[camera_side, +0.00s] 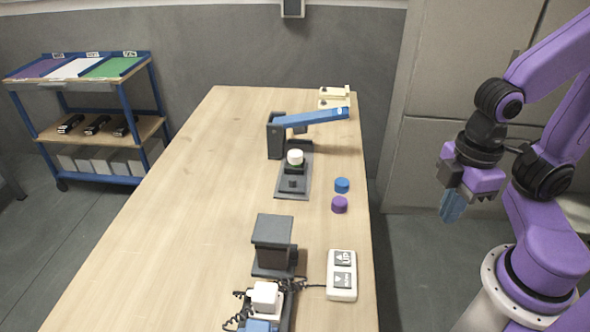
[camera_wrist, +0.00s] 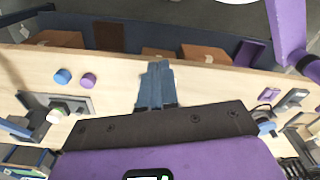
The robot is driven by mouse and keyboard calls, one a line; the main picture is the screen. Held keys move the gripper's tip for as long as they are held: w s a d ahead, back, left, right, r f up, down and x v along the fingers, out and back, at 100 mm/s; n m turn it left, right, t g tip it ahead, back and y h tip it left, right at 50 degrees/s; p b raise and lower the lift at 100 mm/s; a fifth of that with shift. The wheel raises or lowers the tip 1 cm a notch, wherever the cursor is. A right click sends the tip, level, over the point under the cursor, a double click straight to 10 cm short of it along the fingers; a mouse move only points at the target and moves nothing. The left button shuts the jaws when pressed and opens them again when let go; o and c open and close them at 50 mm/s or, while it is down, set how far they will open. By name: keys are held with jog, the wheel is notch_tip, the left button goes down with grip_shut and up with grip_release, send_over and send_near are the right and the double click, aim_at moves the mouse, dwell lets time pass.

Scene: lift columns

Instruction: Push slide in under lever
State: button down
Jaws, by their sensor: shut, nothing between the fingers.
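A blue lever (camera_side: 318,117) reaches right from a dark post (camera_side: 275,137) on the table in the side view. The white piece also shows at the left of the wrist view (camera_wrist: 54,116). My gripper (camera_side: 451,209) is shut and empty, pointing down off the table's right edge. Its blue fingers show in the wrist view (camera_wrist: 156,82).
A blue cap (camera_side: 342,185) and a purple cap (camera_side: 339,204) stand right of the track. Nearer are a dark column (camera_side: 272,245), a white plug-like block (camera_side: 265,296) with coiled cable, and a button box (camera_side: 341,274). Cream blocks (camera_side: 334,97) lie at the back. The table's left side is clear.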

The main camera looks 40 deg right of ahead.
jog(key=w+a+f+m, duration=0.1)
jog(key=w+a+m, duration=0.3)
jog(key=w+m, duration=0.5)
jog(key=w+a+f+m, duration=0.1)
jog(key=w+a+m, duration=0.4)
jog(key=w+m, duration=0.45)
jog(key=w+d+f+m, duration=0.1)
jog(key=w+f+m, duration=0.2)
jog(key=w+m, duration=0.4)
jog(key=w+d+f+m, duration=0.1)
jog(key=w+f+m, duration=0.3)
jog(key=w+m, duration=0.4)
jog(key=w, duration=0.2)
jog(key=shift+w+d, duration=0.3)
jog(key=shift+w, duration=0.1)
